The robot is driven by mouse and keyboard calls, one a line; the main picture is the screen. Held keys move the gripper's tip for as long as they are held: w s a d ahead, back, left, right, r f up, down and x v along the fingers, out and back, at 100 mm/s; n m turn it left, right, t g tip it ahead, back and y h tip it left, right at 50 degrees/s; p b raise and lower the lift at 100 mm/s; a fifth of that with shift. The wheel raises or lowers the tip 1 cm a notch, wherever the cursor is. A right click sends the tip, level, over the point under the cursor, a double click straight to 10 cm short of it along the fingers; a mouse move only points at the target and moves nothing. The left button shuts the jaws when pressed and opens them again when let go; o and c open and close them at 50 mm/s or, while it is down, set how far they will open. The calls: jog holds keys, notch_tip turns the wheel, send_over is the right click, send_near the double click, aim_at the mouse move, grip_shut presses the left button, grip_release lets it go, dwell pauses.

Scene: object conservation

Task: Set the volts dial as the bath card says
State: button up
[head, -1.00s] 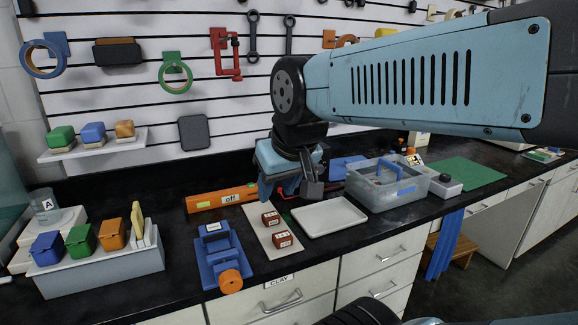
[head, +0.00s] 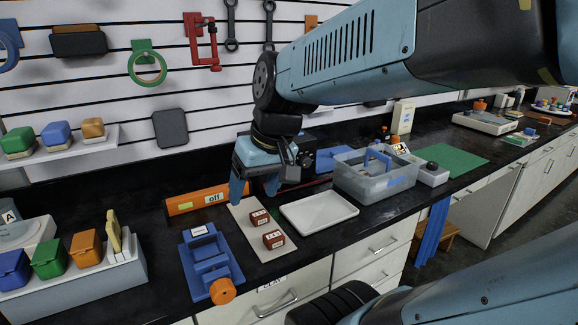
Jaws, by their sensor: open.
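A small grey-white box (head: 434,178) with a dark round knob (head: 432,166) stands at the right end of the clear bath tub (head: 350,187). The knob may be the volts dial; its markings are too small to read. A small card (head: 400,149) with dark and orange marks stands behind the tub, its text unreadable. My gripper (head: 254,188) is open and empty, pointing down above the back of the bench, near the orange box marked "off" (head: 185,205). It is well to the left of the knob.
A white tray (head: 318,213) lies in front of the tub. Two red-brown blocks (head: 260,217) sit on a pale board (head: 243,224). A blue vise-like device (head: 208,265) stands at the front. A green mat (head: 458,160) lies clear to the right of the knob box.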

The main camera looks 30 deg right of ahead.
aim_at(307, 164)
jog(key=w+f+y, duration=0.5)
jog(key=w+y, duration=0.2)
jog(key=y, duration=0.1)
jog(key=w+d+f+m+t+y, duration=0.25)
jog(key=w+d+t, duration=0.35)
jog(key=w+d, duration=0.3)
jog(key=d+f+m+t+h, duration=0.2)
jog(key=d+f+h, duration=0.1)
jog(key=d, duration=0.5)
jog(key=d+f+m+t+h, duration=0.3)
jog(key=d+h, duration=0.2)
jog(key=d, duration=0.3)
jog(key=s+d+f+m+t+h, duration=0.1)
jog(key=d+f+m+t+h, duration=0.1)
jog(key=d, duration=0.7)
notch_tip(307, 164, down, 2)
jog(key=shift+t+h, duration=0.7)
jog(key=shift+h, duration=0.85)
jog(key=w, duration=1.3)
jog(key=shift+w+d, duration=0.4)
